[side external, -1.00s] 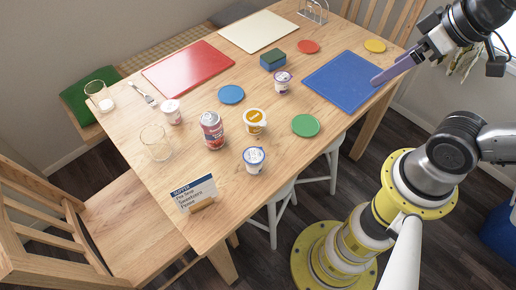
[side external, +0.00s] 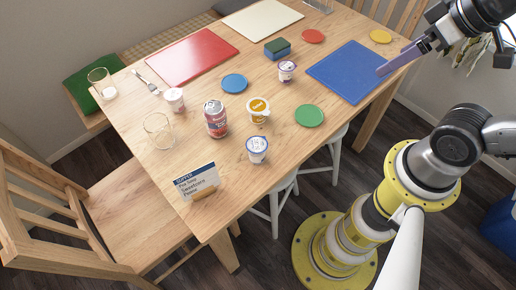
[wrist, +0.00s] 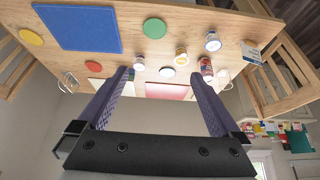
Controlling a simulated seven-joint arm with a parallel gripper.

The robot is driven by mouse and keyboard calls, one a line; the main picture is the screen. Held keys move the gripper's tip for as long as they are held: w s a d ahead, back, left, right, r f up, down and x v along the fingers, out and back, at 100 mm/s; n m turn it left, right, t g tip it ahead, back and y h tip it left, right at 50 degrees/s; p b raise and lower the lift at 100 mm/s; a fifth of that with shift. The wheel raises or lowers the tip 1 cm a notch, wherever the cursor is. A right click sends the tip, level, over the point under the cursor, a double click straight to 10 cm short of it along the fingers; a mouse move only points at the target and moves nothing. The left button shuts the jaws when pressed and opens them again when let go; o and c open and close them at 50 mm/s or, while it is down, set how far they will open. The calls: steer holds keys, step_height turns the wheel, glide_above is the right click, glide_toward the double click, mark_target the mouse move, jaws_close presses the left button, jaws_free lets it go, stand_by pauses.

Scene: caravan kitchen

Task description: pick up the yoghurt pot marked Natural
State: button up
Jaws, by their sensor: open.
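Several small yoghurt pots stand upright on the wooden table. In the side view they are a blue-marked pot (side external: 257,150) near the front edge, an orange-marked pot (side external: 258,110), a purple-marked pot (side external: 287,71) and a pale pink-white pot (side external: 174,100). Their print is too small to read, so I cannot tell which says Natural. The wrist view shows the blue-marked pot (wrist: 212,42) and the orange-marked pot (wrist: 181,55) at upper right of centre. My gripper (side external: 382,71) is open and empty, raised over the blue board's right side, well apart from every pot. Both fingers (wrist: 160,73) show in the wrist view.
A red can (side external: 216,119) stands beside the orange-marked pot. Two glasses (side external: 158,130) (side external: 102,83), a fork (side external: 146,82), a sign (side external: 196,182) and a green-blue block (side external: 277,48) are on the table. The blue board (side external: 350,70) and green disc (side external: 309,115) lie flat.

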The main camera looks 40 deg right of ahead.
steer(key=w+a+r+n, duration=0.2)
steer(key=w+r+n, duration=0.1)
steer(key=w+n, duration=0.45)
steer(key=n+g, duration=0.6)
steer(key=n, duration=0.3)
glide_above(257, 144)
step_height(257, 144, down, 19)
step_height(257, 144, down, 13)
steer(key=shift+s+a+f, duration=0.1)
steer(key=shift+f, duration=0.1)
steer(key=c, duration=1.5)
steer(key=shift+o, duration=0.2)
steer(key=shift+r, duration=0.1)
